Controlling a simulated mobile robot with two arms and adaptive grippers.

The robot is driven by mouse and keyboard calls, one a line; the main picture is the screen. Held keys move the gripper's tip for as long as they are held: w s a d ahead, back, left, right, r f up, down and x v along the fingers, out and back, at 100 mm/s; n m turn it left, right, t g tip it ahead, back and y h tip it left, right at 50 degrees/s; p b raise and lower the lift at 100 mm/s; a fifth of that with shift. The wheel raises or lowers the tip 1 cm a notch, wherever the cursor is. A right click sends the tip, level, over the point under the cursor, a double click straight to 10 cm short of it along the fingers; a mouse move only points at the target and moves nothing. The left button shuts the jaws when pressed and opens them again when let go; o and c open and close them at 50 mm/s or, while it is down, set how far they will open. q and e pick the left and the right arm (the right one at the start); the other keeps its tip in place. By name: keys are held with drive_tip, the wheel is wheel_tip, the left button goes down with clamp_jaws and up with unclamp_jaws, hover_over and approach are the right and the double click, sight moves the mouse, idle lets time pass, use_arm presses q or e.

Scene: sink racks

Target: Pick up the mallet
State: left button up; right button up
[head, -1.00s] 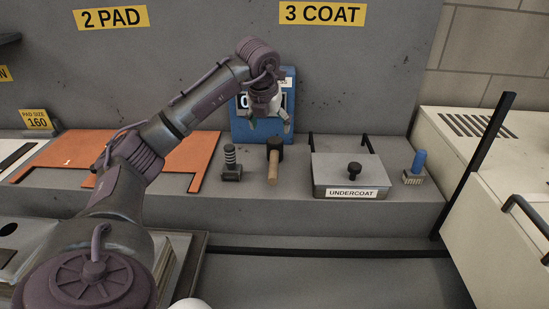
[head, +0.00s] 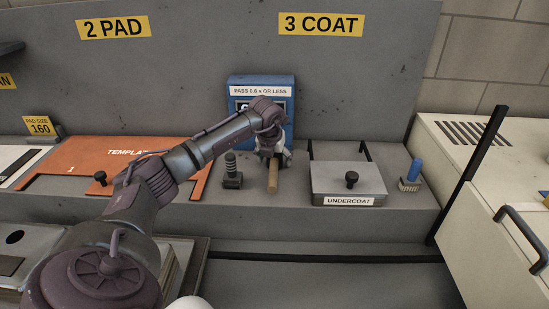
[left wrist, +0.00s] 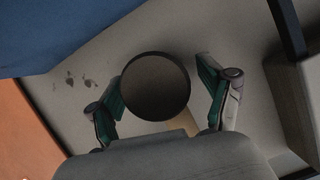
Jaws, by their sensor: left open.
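The mallet has a pale wooden handle (head: 272,178) lying toward the front of the grey ledge. In the head view its dark head is mostly hidden behind my left gripper (head: 271,155). In the left wrist view the round black mallet head (left wrist: 155,87) sits between the two green-padded fingers of my left gripper (left wrist: 158,95). The fingers are spread open, one on each side of the head, with a visible gap at the right finger. Part of the handle shows below the head there. My right gripper is not in view.
A dark ribbed-handle tool (head: 231,172) stands close left of the mallet. A lidded UNDERCOAT box (head: 335,180) is to the right, then a blue-handled brush (head: 413,173). A blue gauge box (head: 261,85) stands behind. An orange template (head: 125,150) lies left.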

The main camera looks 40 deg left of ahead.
use_arm(q)
drive_tip(key=c, duration=0.8)
drive_tip(key=shift+r, duration=0.1)
drive_tip(key=c, duration=0.7)
drive_tip(key=shift+r+b, duration=0.3)
drive_tip(key=shift+r, duration=0.25)
wheel_tip(320, 180, up, 3)
drive_tip(key=shift+w+f+b, duration=0.1)
drive_tip(key=shift+b, duration=0.5)
drive_tip(key=d+r, duration=0.2)
drive_tip(key=d, duration=0.1)
drive_tip(key=s+d+r+b, duration=0.1)
drive_tip(key=d+r, duration=0.1)
drive_tip(key=d, duration=0.2)
drive_tip(key=s+d+r+b, duration=0.1)
drive_tip(key=d+r, duration=0.2)
drive_tip(key=d, duration=0.1)
drive_tip(key=shift+s+d, duration=0.15)
drive_tip(key=shift+d, duration=0.1)
